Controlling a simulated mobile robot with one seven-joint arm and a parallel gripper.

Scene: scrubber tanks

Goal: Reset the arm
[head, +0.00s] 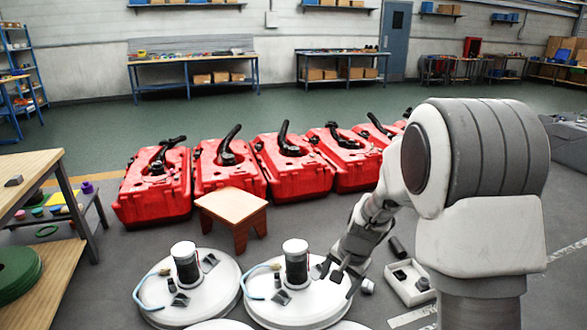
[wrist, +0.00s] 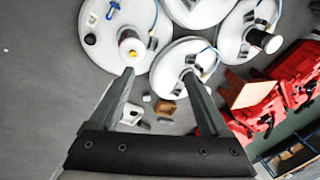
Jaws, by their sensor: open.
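My gripper (head: 338,281) is open and empty. In the head view it points down over the right edge of a round white disc (head: 318,307) and hides part of it. In the wrist view the two fingers of my gripper (wrist: 158,74) stand apart, with floor and white discs beyond them. My arm reaches forward and down from the right side of the head view. I cannot tell how high the fingertips are above the disc.
White discs with black-and-white cylinders (head: 296,262) and (head: 186,264) stand at the front. An open white box (head: 409,283) is right of my gripper. A wooden stool (head: 232,214) stands before red tanks (head: 291,166). A wooden bench (head: 30,180) is left. Open floor lies behind.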

